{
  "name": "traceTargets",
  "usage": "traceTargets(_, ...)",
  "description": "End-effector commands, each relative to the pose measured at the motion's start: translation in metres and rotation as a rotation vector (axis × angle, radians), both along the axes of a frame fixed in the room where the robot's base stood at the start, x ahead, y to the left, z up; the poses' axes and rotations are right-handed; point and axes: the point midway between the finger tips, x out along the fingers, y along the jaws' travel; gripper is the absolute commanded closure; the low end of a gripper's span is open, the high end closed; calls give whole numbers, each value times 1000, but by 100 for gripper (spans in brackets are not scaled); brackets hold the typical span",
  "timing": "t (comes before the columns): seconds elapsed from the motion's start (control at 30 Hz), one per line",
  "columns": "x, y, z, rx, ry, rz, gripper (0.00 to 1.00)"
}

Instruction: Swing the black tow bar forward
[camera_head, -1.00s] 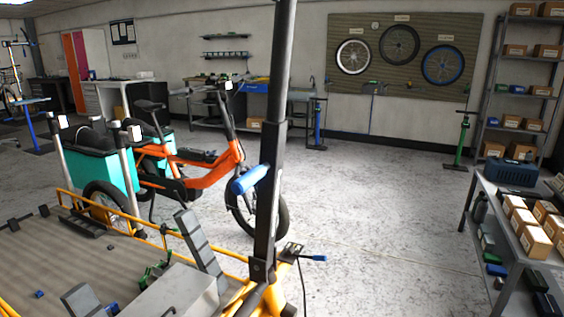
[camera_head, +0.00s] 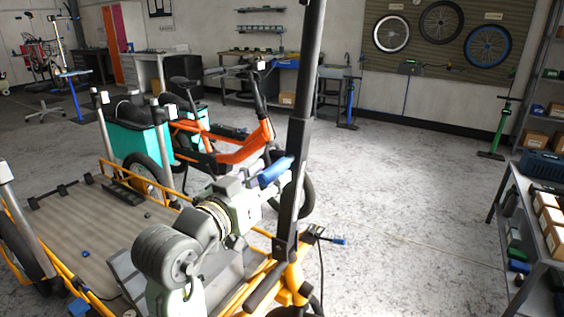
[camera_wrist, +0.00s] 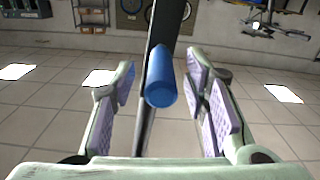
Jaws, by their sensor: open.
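The black tow bar (camera_head: 297,140) stands nearly upright, rising from the front of a yellow cargo bike frame (camera_head: 290,283). A blue handle grip (camera_head: 274,172) sticks out from it to the left. My gripper (camera_wrist: 161,72) is open. In the wrist view its two padded fingers stand on either side of the blue handle (camera_wrist: 162,92), with space visible on both sides; I cannot tell how deep the handle is between them. The black bar (camera_wrist: 152,60) rises behind the handle. In the head view my arm reaches over the bike's deck, and its hand is beside the handle; the fingertips are hard to make out.
The yellow bike's wooden deck (camera_head: 100,225) lies beneath my arm. An orange cargo bike (camera_head: 235,152) with a teal box (camera_head: 128,143) stands behind. A metal shelf table (camera_head: 512,205) with boxes is at right. The floor (camera_head: 410,190) between is clear.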

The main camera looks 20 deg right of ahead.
Motion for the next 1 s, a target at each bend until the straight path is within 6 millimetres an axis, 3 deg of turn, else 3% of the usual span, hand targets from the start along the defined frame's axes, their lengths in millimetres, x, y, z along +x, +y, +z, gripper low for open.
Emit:
traceTargets(0.1,13,-18,2,0,3,-3,59)
traceTargets(0.3,28,-35,1,-1,1,1,59)
traceTargets(0.67,31,-39,0,-1,-1,2,59)
traceTargets(1.0,31,-39,0,-1,-1,2,81)
